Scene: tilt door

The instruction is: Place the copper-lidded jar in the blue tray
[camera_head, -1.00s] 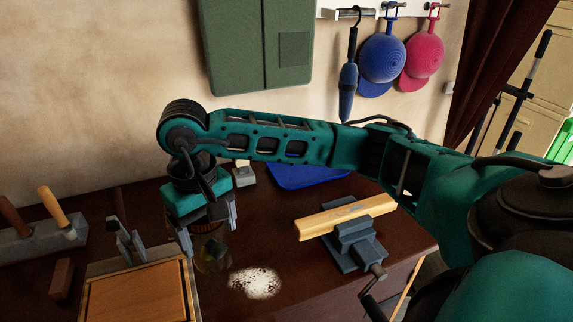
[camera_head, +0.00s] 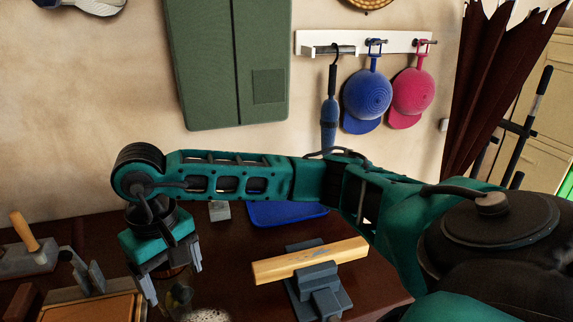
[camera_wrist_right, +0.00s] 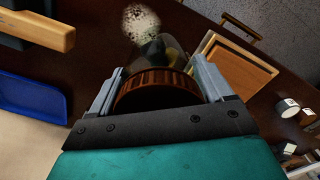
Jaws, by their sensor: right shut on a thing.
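The copper-lidded jar (camera_head: 179,298) has clear glass sides and a ribbed copper-brown lid; it stands on the dark workbench at the lower left of the head view. My right gripper (camera_head: 172,277) comes down over it from above and is shut on it, a finger on each side of the lid. In the right wrist view the lid (camera_wrist_right: 155,93) sits between the fingers, with the glass body beyond it. The blue tray (camera_head: 288,214) lies at the back of the bench, partly behind my right arm; it also shows at the left of the wrist view (camera_wrist_right: 30,99). My left gripper is out of view.
A vise (camera_head: 318,297) holding a wooden beam (camera_head: 310,262) stands right of the jar, in front of the tray. A small grey block (camera_head: 220,211) sits left of the tray. A wooden board (camera_head: 95,308) and a tool rack (camera_head: 28,260) are at left. A speckled white patch (camera_head: 210,315) lies near the jar.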

